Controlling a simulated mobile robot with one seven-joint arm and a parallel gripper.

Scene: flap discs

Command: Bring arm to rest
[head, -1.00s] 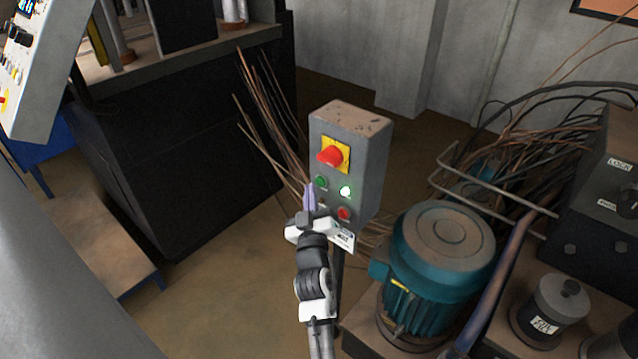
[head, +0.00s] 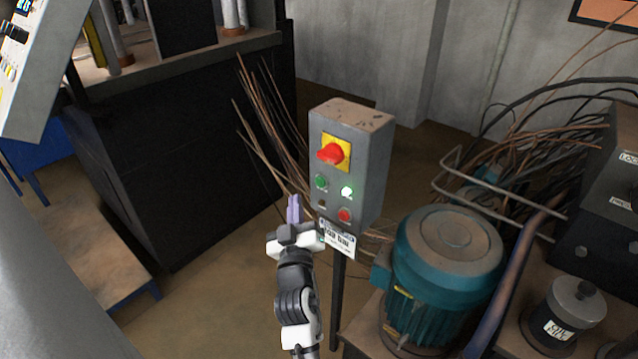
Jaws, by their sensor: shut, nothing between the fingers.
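My gripper (head: 294,203) is at the end of my black and white arm, in the lower middle of the head view. Its purple fingers are together, point up and hold nothing. It is just left of the lower part of a grey control box (head: 376,165) on a post, and appears apart from it. The box has a red rotary switch (head: 332,153) on a yellow plate, a green button (head: 320,181), a lit white-green button (head: 347,191) and a red button (head: 344,215). A label (head: 336,240) hangs at its lower edge.
A teal motor (head: 447,262) stands right of the post, with a tangle of cables (head: 545,140) behind it. A black machine (head: 190,150) is at the left behind a low bench (head: 85,250). The floor (head: 215,290) left of my arm is clear.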

